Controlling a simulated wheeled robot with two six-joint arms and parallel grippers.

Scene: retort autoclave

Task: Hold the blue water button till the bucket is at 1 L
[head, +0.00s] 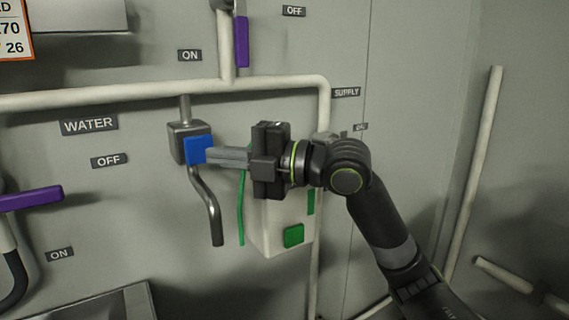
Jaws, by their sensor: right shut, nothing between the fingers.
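The blue water button (196,149) sits on the front of a grey metal valve box (178,131) under the white pipe, right of the WATER label (89,125). My right gripper (211,156) is shut and empty, its fingertips at the right side of the button's face. They look to be touching it; I cannot tell how far it is pressed. A bent metal spout (209,209) hangs below the box. No bucket is recognisable in this view, and no water stream shows. My left gripper is not in view.
A white box (271,236) with a green square (294,235) is on the wall behind my right gripper. Purple levers show at the left (30,199) and at the top (242,42). A white pipe (150,91) crosses above. A metal edge (110,302) lies at bottom left.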

